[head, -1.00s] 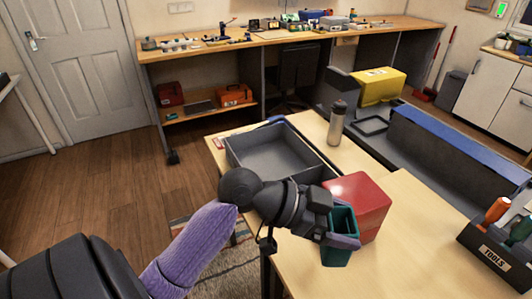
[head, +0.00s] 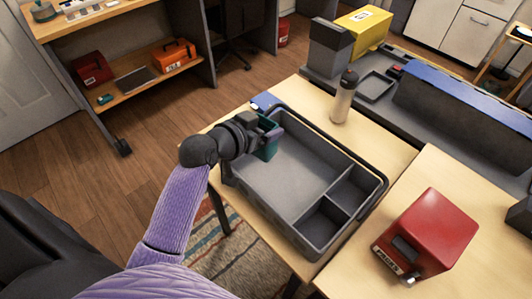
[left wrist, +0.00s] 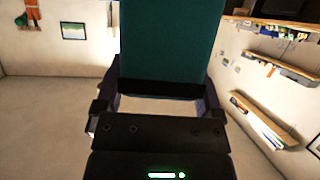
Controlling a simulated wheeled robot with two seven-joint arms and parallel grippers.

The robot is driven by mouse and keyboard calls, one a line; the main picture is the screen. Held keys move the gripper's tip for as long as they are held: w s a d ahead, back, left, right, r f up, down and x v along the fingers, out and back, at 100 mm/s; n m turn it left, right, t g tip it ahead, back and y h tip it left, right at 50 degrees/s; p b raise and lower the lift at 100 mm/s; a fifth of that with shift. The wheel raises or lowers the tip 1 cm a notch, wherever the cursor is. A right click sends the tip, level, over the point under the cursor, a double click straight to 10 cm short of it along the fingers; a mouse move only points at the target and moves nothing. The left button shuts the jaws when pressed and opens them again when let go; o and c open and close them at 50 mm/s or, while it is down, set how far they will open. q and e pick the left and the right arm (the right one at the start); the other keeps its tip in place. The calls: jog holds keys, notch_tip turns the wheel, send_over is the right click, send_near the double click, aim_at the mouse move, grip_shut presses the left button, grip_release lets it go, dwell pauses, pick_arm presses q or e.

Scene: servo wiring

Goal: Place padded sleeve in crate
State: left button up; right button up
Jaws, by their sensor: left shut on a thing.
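The padded sleeve (head: 268,149) is a dark teal, open-topped pouch. My left gripper (head: 268,135) is shut on it, at the left end of the grey crate (head: 372,199). In the left wrist view the sleeve (left wrist: 168,45) fills the space between the fingers of the left gripper (left wrist: 160,95). The crate has one large compartment at left and two small ones at right. The sleeve appears over the large compartment's left end; I cannot tell whether it touches the floor there. My right gripper is not in view.
A red box (head: 435,230) stands on the table right of the crate. A bottle (head: 343,98) stands just behind the crate. A grey bin with a blue edge (head: 450,110) lies beyond. The large compartment looks otherwise empty.

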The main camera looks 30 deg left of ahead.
pick_arm(q)
jog(key=f+n+y, duration=0.2)
jog(key=f+y+p, duration=0.1)
jog(key=shift+w+a+f+n+y, duration=0.15)
jog(key=shift+a+f+n+y, duration=0.15)
jog(key=shift+a+f+n, duration=0.1)
notch_tip(320, 180, down, 10)
jog(key=b, duration=0.5)
jog(key=shift+f, duration=0.1)
jog(key=shift+r, duration=0.2)
jog(key=shift+f, duration=0.2)
jog(key=o, duration=1)
jog(key=shift+r, duration=0.3)
jog(key=p+v, duration=0.4)
jog(key=v, duration=0.8)
jog(key=shift+f, duration=0.2)
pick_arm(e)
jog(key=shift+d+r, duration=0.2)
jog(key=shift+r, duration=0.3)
